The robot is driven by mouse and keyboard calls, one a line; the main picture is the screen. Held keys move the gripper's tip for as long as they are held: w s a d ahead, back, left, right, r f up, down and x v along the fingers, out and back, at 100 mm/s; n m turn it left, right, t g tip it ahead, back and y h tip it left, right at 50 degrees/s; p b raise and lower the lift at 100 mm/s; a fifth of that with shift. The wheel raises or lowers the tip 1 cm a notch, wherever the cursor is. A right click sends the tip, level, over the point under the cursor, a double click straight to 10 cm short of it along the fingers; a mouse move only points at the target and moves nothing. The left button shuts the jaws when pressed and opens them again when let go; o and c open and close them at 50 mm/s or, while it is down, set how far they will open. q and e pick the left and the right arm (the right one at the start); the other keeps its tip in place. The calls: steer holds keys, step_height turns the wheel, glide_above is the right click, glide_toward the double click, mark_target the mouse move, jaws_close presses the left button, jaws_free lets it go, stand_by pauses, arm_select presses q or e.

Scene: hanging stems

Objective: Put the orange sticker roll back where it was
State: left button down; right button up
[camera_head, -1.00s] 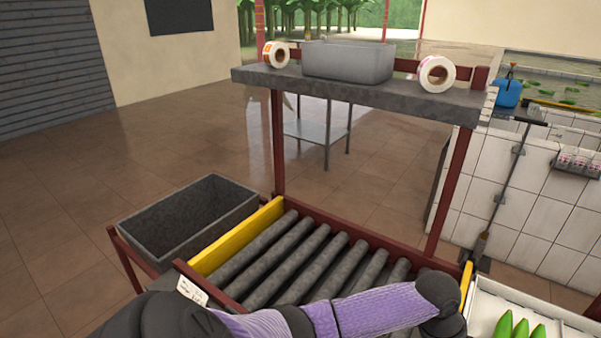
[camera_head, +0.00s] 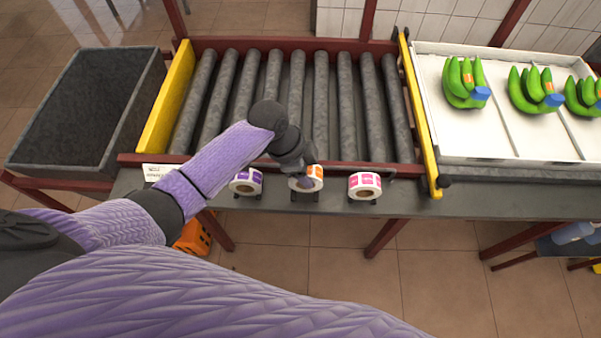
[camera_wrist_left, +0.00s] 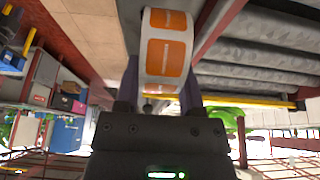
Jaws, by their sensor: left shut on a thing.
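The orange sticker roll (camera_head: 309,178) is at the middle of the grey ledge in front of the rollers, between two other rolls. My left gripper (camera_head: 300,172) is shut on it from above. In the left wrist view the orange roll (camera_wrist_left: 166,50) fills the space between the fingers of the left gripper (camera_wrist_left: 165,92), its orange labels facing the camera. The roll seems to be at its holder on the ledge, but the gripper partly hides it and I cannot tell whether it rests there. My right gripper is not in view.
A purple sticker roll (camera_head: 246,182) stands to the left and a pink one (camera_head: 365,186) to the right, both close by. The roller conveyor (camera_head: 321,105) lies behind. A grey bin (camera_head: 88,105) is at left, a white tray with green bananas (camera_head: 480,150) at right.

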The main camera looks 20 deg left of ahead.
arm_select(q)
step_height(320, 180, down, 2)
steer(key=shift+f, duration=0.1)
steer(key=shift+f+b, duration=0.45)
steer(key=shift+c, duration=2.4)
jaws_free()
steer(key=p+v, duration=0.4)
steer(key=v, duration=0.9)
steer(key=shift+d, duration=0.2)
